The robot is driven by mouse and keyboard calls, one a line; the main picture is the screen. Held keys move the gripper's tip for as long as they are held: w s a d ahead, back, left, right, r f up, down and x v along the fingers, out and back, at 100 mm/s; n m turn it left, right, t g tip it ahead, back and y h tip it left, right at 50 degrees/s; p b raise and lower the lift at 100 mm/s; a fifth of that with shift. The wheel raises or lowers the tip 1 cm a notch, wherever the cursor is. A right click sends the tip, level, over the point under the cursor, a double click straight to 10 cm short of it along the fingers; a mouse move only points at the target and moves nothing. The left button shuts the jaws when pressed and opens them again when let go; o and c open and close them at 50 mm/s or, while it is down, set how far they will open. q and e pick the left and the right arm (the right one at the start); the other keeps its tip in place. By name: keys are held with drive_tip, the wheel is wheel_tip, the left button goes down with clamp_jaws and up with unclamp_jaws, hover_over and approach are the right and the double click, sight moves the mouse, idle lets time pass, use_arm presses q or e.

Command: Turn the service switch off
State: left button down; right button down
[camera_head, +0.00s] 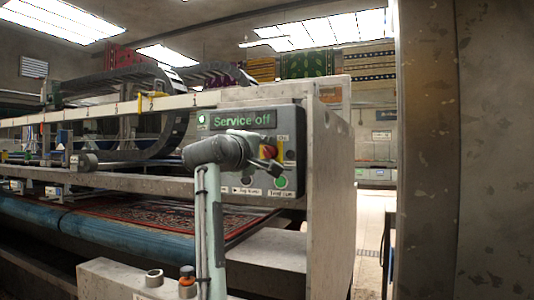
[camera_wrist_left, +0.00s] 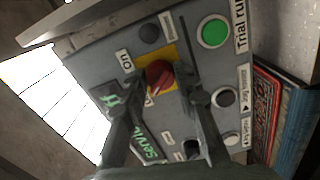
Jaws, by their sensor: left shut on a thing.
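The service switch is a red rotary knob (camera_head: 269,151) on a yellow plate, on the right side of a dark grey control panel (camera_head: 235,190). In the left wrist view the red knob (camera_wrist_left: 158,74) sits between the two fingers. My left gripper (camera_head: 272,162) reaches the panel from the front and is shut on the knob; its fingers (camera_wrist_left: 160,88) hide part of the knob's sides. An "On" label (camera_wrist_left: 125,61) stands beside the yellow plate. The panel's display (camera_head: 242,119) reads "Service off" in green. My right gripper is not in view.
A green "Trial run" button (camera_head: 281,182) sits below the knob, with dark buttons beside it. A patterned rug (camera_head: 150,212) lies on the machine behind a blue roller (camera_head: 120,236). A grey pillar (camera_head: 425,150) stands right of the machine, with a passage between them.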

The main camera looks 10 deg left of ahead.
use_arm(q)
drive_tip(key=c, duration=1.2)
unclamp_jaws()
drive_tip(key=shift+o, duration=0.2)
drive_tip(key=s+a, duration=0.2)
drive_tip(key=s, duration=0.9)
drive_tip(key=shift+s+a, duration=0.15)
drive_tip(key=shift+s, duration=0.25)
drive_tip(key=shift+f, duration=0.15)
